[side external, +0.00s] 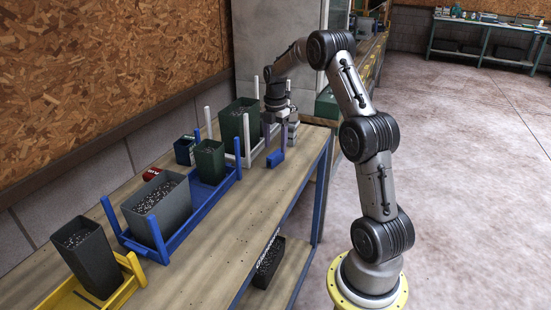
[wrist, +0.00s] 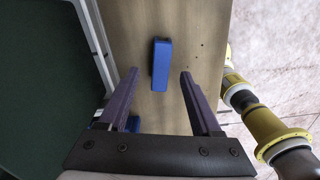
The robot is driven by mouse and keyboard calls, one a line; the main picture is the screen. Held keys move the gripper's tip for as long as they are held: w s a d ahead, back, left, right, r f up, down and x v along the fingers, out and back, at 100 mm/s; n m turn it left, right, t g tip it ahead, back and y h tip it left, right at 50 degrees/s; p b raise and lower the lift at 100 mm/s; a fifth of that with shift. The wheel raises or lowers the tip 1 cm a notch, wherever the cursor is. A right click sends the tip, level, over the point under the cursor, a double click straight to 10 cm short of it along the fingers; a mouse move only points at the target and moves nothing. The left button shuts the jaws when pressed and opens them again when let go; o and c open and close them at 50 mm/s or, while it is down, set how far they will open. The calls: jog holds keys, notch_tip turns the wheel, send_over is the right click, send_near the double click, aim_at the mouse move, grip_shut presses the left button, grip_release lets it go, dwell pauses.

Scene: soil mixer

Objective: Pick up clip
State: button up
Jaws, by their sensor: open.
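The clip appears to be the small blue piece (side external: 275,158) lying on the wooden bench top. In the wrist view the blue clip (wrist: 161,64) lies ahead of the fingertips, roughly centred between them, with bare wood around it. My gripper (side external: 279,138) points down above the bench, just over the clip. In the wrist view my gripper (wrist: 157,73) shows two purple fingers spread apart with nothing between them. The exact height of the fingertips above the clip is hard to tell.
A blue rack (side external: 205,205) holds grey and green bins of dark granules. A green bin (side external: 240,122) in a white rack stands close left of my gripper. A yellow rack (side external: 60,300) with a black bin is at the front left. The bench's right side is clear.

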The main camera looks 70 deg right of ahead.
aim_at(276, 153)
notch_tip(276, 153, down, 4)
jog(key=shift+f, duration=0.2)
grip_shut()
dwell(0.4)
